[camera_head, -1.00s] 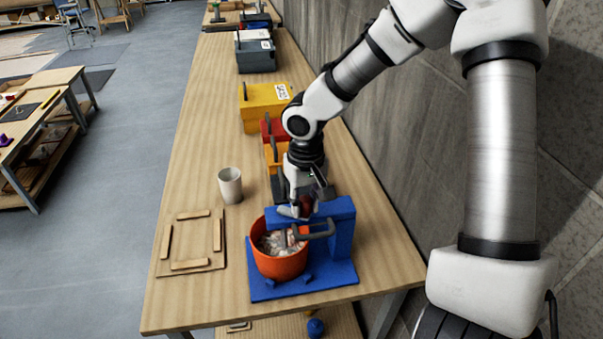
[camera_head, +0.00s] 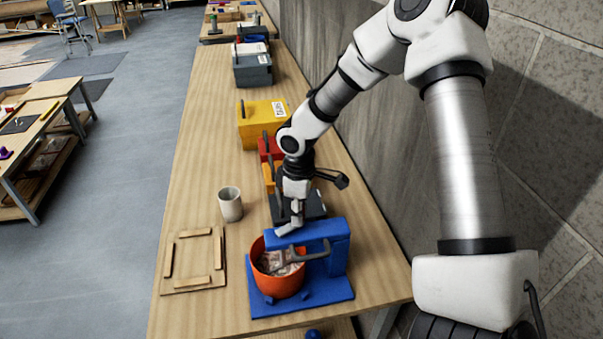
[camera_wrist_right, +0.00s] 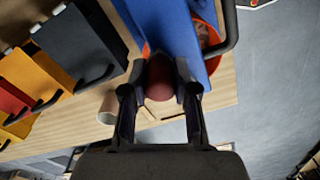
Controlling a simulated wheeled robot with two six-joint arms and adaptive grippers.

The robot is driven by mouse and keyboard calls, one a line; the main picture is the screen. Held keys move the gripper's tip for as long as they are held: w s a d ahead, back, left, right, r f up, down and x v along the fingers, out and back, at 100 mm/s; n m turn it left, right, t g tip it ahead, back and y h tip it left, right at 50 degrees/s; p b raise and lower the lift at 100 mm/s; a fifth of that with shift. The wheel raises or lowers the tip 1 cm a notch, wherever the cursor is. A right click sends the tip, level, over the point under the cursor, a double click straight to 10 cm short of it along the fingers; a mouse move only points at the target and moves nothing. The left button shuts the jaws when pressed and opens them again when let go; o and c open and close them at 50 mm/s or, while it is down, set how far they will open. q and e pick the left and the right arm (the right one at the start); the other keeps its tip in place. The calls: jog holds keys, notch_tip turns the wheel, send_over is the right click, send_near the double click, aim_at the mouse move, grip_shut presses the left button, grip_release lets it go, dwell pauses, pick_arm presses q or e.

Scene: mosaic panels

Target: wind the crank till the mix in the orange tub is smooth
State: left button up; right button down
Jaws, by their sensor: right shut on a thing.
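The orange tub (camera_head: 277,284) stands on a blue stand (camera_head: 312,298) near the table's front end. Pale, patchy mix (camera_head: 282,262) with reddish-brown parts shows inside it. A blue beam (camera_head: 318,232) of the stand reaches over the tub's back edge. My right gripper (camera_head: 289,224) is at the beam's left end, above the tub's far rim. In the wrist view its fingers are shut on a dark red knob (camera_wrist_right: 159,82), taken as the crank's knob. A grey bent bar (camera_head: 303,257) crosses over the tub; its link to the knob is hidden. My left gripper is out of view.
A pale cup (camera_head: 230,205) and a wooden frame panel (camera_head: 193,258) are left of the stand. Coloured boxes, including a yellow one (camera_head: 262,120), line the table behind. The wall is close on the right. The table's left side has free room.

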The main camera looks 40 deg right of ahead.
jog(key=w+a+n, duration=0.2)
jog(key=a+n, duration=0.2)
jog(key=n, duration=0.9)
jog(key=w+a+n, duration=0.2)
jog(key=a+n, duration=0.2)
jog(key=n, duration=0.9)
jog(key=shift+w, duration=0.4)
jog(key=shift+n, duration=0.3)
jog(key=c, duration=0.9)
grip_release()
